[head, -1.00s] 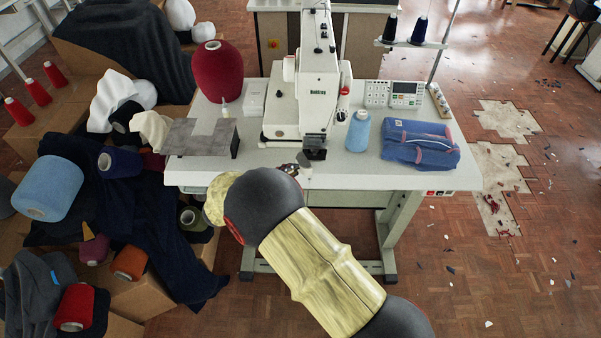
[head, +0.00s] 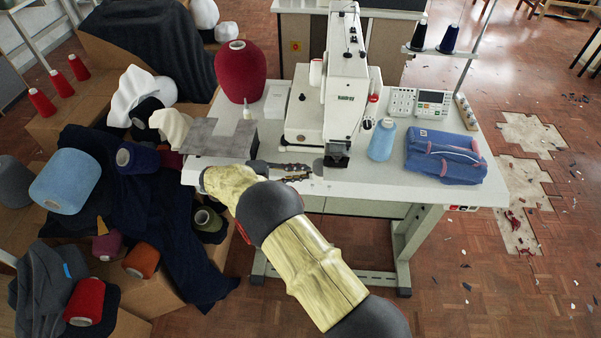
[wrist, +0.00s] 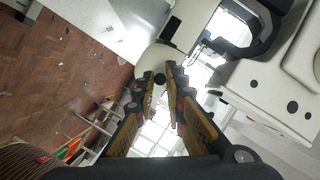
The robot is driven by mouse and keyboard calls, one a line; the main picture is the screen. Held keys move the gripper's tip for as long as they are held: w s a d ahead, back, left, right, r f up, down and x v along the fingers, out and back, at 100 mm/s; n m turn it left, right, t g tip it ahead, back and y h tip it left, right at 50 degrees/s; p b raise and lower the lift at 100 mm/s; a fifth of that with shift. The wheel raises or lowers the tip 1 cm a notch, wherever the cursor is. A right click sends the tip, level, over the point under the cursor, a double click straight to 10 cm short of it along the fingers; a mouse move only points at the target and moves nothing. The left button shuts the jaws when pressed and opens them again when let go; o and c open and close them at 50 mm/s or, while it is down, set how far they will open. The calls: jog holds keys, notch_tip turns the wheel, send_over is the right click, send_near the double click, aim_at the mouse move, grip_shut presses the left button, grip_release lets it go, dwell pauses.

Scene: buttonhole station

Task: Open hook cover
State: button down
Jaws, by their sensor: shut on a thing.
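The buttonhole machine (head: 340,85) is white and stands on the pale work table (head: 400,185). My gripper (head: 305,172) is over the table's front part, left of the dark block at the machine's front end (head: 337,158). In the wrist view my gripper (wrist: 162,72) has its fingers close together, shut on a small dark round knob (wrist: 159,79). The knob appears against a cream rounded part (wrist: 149,61), which I take to be the hook cover. The fingers hide part of it, and I cannot tell how far it is open.
Boxes with cloth and yarn crowd the left floor.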

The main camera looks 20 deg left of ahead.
jog(key=shift+f, duration=0.1)
jog(key=c, duration=1.8)
grip_release()
jog(key=v, duration=1.2)
jog(key=shift+c, duration=0.4)
